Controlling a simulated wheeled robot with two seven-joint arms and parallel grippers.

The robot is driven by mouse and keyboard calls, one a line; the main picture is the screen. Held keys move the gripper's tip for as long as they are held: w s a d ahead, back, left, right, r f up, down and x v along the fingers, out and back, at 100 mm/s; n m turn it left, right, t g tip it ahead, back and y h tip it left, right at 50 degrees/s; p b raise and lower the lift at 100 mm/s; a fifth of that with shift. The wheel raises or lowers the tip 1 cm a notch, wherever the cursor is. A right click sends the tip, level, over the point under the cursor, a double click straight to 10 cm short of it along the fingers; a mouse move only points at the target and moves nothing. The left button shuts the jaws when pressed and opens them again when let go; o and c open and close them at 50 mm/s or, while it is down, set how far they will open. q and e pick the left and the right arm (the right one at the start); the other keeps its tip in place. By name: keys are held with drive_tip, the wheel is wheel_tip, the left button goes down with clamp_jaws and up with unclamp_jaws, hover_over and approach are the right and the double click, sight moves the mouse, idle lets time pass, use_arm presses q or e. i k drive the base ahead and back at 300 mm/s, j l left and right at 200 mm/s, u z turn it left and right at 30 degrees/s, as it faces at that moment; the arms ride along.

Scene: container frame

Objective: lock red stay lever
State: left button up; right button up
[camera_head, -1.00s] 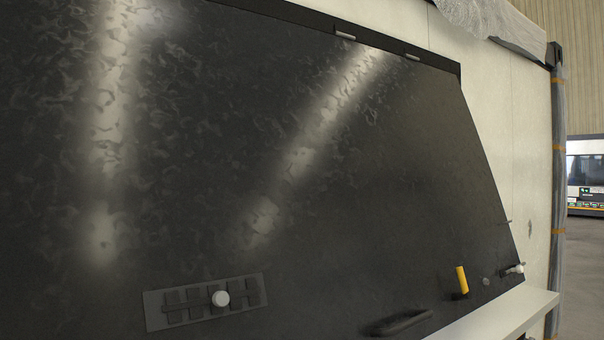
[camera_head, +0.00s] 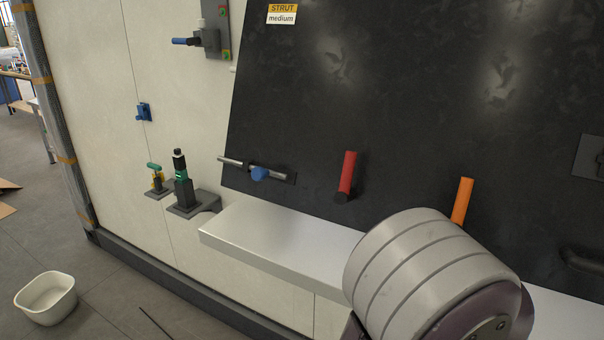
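The red stay lever (camera_head: 348,172) stands nearly upright on the lower part of the black panel (camera_head: 400,90), with a dark round pivot at its lower end. An orange lever (camera_head: 462,200) is to its right on the same panel, its lower end hidden behind a large grey rounded link of my own arm. Neither gripper shows in the head view. Nothing is seen touching the red lever.
A white ledge (camera_head: 270,243) runs below the panel. Left of the red lever are a rod with a blue knob (camera_head: 260,174), a green-and-black device (camera_head: 181,180), a small teal-handled clamp (camera_head: 155,178) and a blue-handled lever (camera_head: 186,42). A white bin (camera_head: 46,298) stands on the floor.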

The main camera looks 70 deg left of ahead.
sight(345, 194)
drive_tip(key=u, duration=2.2)
